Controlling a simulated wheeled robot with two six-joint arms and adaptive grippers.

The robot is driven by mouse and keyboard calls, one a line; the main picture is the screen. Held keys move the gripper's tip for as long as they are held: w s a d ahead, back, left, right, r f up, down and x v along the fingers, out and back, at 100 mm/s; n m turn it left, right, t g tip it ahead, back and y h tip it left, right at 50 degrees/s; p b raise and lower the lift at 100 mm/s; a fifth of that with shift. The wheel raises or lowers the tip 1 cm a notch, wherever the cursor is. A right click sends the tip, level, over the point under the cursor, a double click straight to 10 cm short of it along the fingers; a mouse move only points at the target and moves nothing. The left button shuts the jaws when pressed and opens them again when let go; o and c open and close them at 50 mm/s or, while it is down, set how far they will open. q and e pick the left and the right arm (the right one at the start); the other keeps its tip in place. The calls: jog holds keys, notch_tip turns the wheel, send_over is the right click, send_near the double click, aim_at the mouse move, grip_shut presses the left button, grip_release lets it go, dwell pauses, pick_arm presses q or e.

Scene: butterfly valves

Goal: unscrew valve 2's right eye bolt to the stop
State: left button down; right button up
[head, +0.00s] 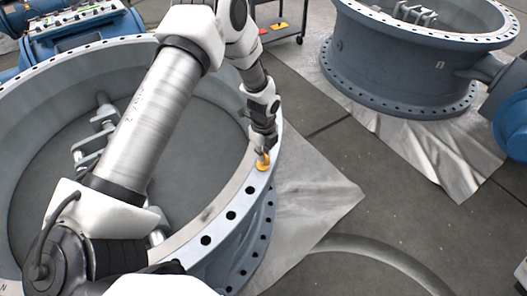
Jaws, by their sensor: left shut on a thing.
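The valve nearest me is a large grey-blue ring (196,238) with a flange full of bolt holes. A yellow eye bolt (263,163) stands on the right side of its flange. My left gripper (262,155) comes down on the eye bolt from above and is shut on it. The gripper's fingers hide part of the bolt, and I cannot see how deep its thread sits. I cannot read a number on this valve. My right gripper is not in view.
A second blue valve (400,65) stands at the upper right on a silvery sheet (425,150). A dark cart (280,20) with yellow and red items stands at the top. A blue actuator (75,35) is at the upper left. Grey floor (400,215) is open at the right.

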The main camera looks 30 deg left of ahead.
pick_arm(q)
jog(key=n+p, duration=0.1)
jog(key=n, duration=0.5)
jog(key=n+p, duration=0.2)
jog(key=n, duration=0.3)
jog(key=shift+w+n, duration=0.1)
jog(key=shift+n, duration=0.3)
jog(key=n+p, duration=0.2)
jog(key=n, duration=0.4)
jog(key=n+p, duration=0.2)
jog(key=n, duration=0.3)
jog(key=shift+a+n, duration=0.1)
jog(key=shift+n, duration=0.3)
jog(key=n+p, duration=0.3)
jog(key=n, duration=0.3)
jog(key=n+p, duration=0.1)
jog(key=n, duration=0.2)
jog(key=n+p, duration=0.2)
jog(key=shift+s+n, duration=0.2)
jog(key=shift+n, duration=0.2)
jog(key=n+p, duration=0.3)
jog(key=n, duration=0.3)
jog(key=shift+s, duration=0.1)
jog(key=n+p, duration=0.1)
jog(key=n, duration=0.3)
jog(key=shift+f+n, duration=0.1)
jog(key=shift+n, duration=0.2)
